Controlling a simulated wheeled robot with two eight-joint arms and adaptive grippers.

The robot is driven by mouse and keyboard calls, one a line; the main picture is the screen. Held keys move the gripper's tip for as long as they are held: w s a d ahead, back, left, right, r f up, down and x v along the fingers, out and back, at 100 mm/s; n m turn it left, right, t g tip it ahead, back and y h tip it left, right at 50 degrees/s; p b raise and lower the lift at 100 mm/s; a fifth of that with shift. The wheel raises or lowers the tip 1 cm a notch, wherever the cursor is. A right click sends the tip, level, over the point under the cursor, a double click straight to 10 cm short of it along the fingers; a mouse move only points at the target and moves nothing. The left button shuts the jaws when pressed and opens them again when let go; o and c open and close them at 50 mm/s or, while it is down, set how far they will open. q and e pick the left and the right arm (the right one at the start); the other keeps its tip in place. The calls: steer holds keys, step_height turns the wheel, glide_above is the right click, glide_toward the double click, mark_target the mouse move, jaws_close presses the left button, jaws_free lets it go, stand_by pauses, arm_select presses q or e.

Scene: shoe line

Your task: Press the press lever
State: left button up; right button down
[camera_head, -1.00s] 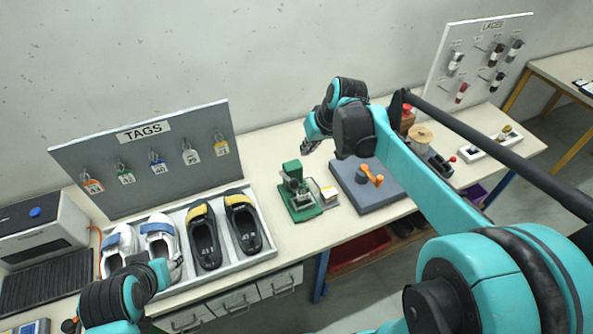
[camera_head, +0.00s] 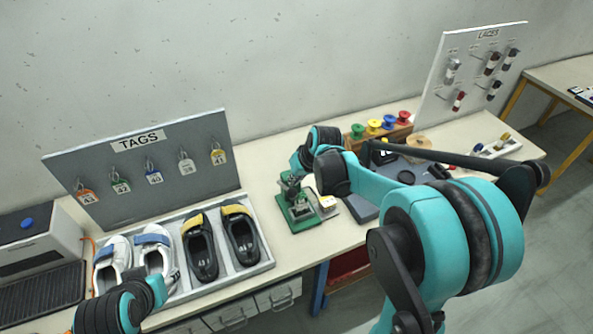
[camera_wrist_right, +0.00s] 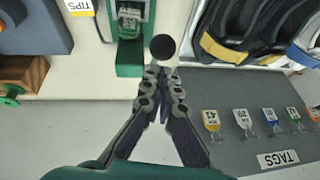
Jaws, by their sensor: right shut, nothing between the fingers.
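The green press (camera_head: 297,212) stands on the table right of the shoe tray. It also shows in the right wrist view (camera_wrist_right: 129,62). Its lever ends in a round black knob (camera_wrist_right: 163,47), seen in the right wrist view. My right gripper (camera_wrist_right: 162,82) is shut and empty, with its fingertips close to the knob; I cannot tell whether they touch. In the head view my right gripper (camera_head: 291,181) is over the press and partly hides its top. My left arm comes in at the lower left, by the white shoes; its fingers are not clear.
A tray (camera_head: 262,266) with white and black shoes lies left of the press, in front of the TAGS board (camera_head: 80,160). A small box of tips (camera_head: 327,202) stands right of the press. A grey block (camera_head: 361,210) and colored spools (camera_head: 374,125) are further right.

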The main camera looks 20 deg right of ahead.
mark_target(295, 192)
steer(key=shift+s+a+f, duration=0.1)
steer(key=shift+s+f, duration=0.1)
steer(key=shift+f, duration=0.25)
steer(key=shift+s, duration=0.1)
steer(key=shift+s+f+t+b, duration=0.75)
steer(key=shift+f+b, duration=0.25)
steer(key=shift+b, duration=0.2)
steer(key=s+f+t+b, duration=0.4)
steer(key=f+b, duration=0.4)
steer(key=b, duration=0.2)
steer(key=shift+d+f+y, duration=0.25)
steer(key=shift+f+y, duration=0.15)
steer(key=shift+s, duration=0.1)
